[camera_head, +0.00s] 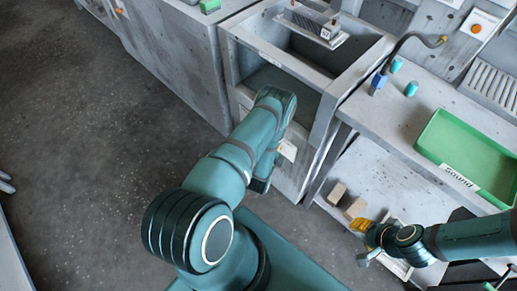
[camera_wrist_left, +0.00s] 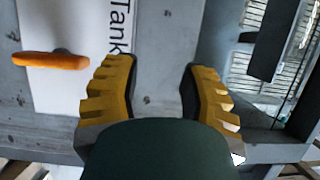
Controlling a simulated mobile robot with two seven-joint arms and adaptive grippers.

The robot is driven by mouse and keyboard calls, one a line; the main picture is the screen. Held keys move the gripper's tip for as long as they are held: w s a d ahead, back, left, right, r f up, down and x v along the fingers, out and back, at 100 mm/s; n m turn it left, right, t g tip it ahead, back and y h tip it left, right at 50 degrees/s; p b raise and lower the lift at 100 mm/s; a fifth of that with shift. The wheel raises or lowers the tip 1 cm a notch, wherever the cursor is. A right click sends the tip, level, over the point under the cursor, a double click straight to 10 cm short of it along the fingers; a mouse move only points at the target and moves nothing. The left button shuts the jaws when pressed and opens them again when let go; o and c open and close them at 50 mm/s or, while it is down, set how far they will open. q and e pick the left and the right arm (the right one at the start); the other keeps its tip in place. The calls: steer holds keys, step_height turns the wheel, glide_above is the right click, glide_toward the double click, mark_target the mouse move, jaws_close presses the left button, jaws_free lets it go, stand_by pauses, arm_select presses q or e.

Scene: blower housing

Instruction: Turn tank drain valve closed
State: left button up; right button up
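The drain valve's orange handle (camera_wrist_left: 50,61) shows in the left wrist view, lying crosswise over a white label (camera_wrist_left: 75,90) with the word "Tank" on the grey tank front. My left gripper (camera_wrist_left: 163,90) is open, with its two yellow ribbed fingers apart and nothing between them. The handle is to the left of the fingers, apart from them. In the head view my left arm reaches to the front of the grey tank (camera_head: 240,62) and hides the handle and most of the gripper. My right gripper (camera_head: 362,241) looks open and empty, low at the right.
A green tray (camera_head: 431,141) labelled "sound" lies on the grey bench at the right, near turquoise caps (camera_head: 411,88) and a bent pipe (camera_head: 404,42). Small tan blocks (camera_head: 355,208) lie on the lower shelf near my right gripper. The floor at the left is clear.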

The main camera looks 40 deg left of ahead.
arm_select(q)
steer(key=s+a+r+p, duration=0.1)
steer(key=s+r+p, duration=0.4)
steer(key=s+p, duration=0.8)
steer(key=p, duration=0.8)
steer(key=shift+s, duration=0.35)
stand_by(1.5)
steer(key=shift+r, duration=0.1)
